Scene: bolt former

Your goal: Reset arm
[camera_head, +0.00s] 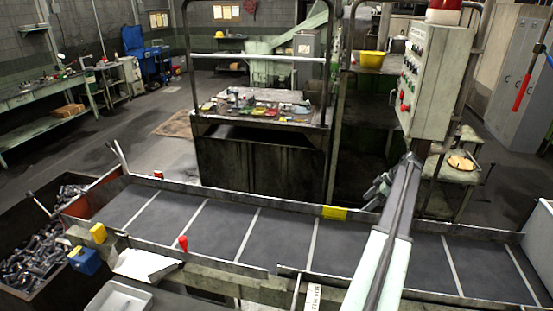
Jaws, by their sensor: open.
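My arm rises from the bottom right of the head view and reaches out over the conveyor belt (275,240). My gripper (376,193) is small and dark at the arm's far end, beside the belt's far edge and left of the control box. It is open, and I see nothing held in it. Part of the wrist blends into the dark background.
A control box (432,85) with buttons hangs close to the arm's end. A bin of metal parts (35,250) stands at the left. A cluttered metal table (262,150) stands behind the belt. Yellow (334,213) and red (183,243) pieces sit on the belt's edges. The belt's surface is clear.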

